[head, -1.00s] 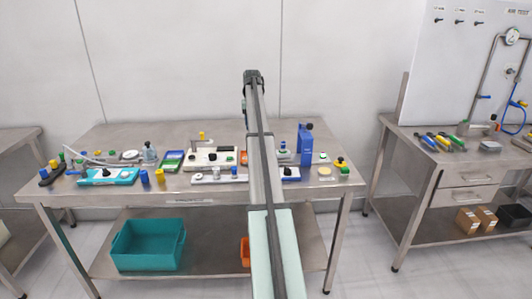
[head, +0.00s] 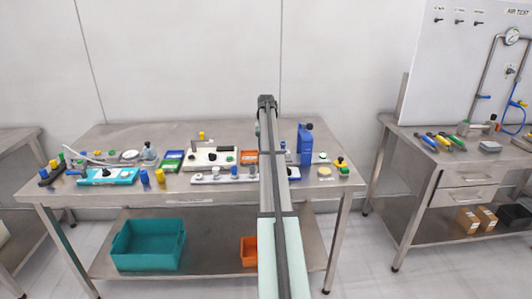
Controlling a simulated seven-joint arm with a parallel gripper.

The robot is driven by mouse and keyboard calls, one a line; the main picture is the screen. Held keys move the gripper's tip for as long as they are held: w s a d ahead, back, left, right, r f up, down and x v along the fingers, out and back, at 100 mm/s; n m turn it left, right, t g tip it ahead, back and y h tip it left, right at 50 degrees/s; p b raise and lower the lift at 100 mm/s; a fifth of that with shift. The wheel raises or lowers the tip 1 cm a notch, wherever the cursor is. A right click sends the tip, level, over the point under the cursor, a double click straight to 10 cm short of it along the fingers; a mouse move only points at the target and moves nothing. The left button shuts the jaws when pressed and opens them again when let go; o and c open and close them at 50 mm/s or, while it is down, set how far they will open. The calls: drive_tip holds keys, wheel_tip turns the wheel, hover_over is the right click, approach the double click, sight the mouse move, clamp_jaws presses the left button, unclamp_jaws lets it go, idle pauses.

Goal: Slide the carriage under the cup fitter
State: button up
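A blue upright press-like unit (head: 305,146) with a dark top stands at the right part of the steel bench; it looks like the cup fitter. A long pale rail (head: 222,180) lies near the bench's front edge, with several small knobs and blocks along it. I cannot tell which of these is the carriage. The arm covers the rail's right part and the space left of the blue unit. The dark end of my arm, with my gripper (head: 267,102), shows above the bench's back edge, left of the blue unit. Its fingers are too small to make out.
A teal base (head: 108,177), blue and yellow cylinders (head: 145,177), a cream fixture (head: 205,157), green and orange trays (head: 249,157) and a yellow-topped button box (head: 342,165) stand on the bench. A teal bin (head: 148,245) sits on the lower shelf. The bench's back strip is clear.

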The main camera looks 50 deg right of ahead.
drive_tip(key=shift+f, duration=1.7)
clamp_jaws()
